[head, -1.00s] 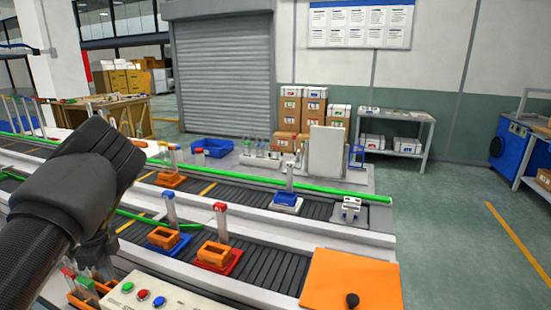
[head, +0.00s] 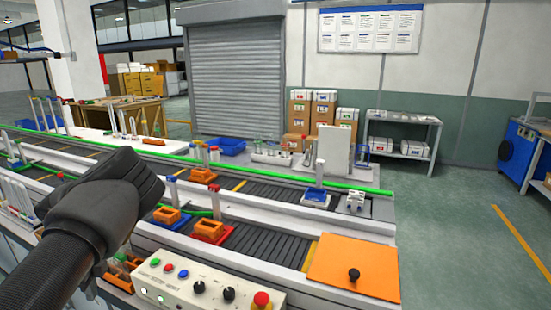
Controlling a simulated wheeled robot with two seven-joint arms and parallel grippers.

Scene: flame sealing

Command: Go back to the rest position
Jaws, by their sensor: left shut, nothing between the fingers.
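My left arm comes in from the left. Its dark wrist covers part of the near conveyor. My right gripper is out of view. On the near belt stand an orange holder on a blue base (head: 168,215) and an orange holder on a red base (head: 210,230), each with an upright tube. An orange plate (head: 355,272) with a black knob lies at the belt's right end.
A far belt carries another orange holder (head: 203,176) and a blue holder (head: 316,197). A green rail (head: 260,172) runs behind it. A blue bin (head: 230,146) and a grey upright box (head: 333,150) stand beyond. The floor at right is clear.

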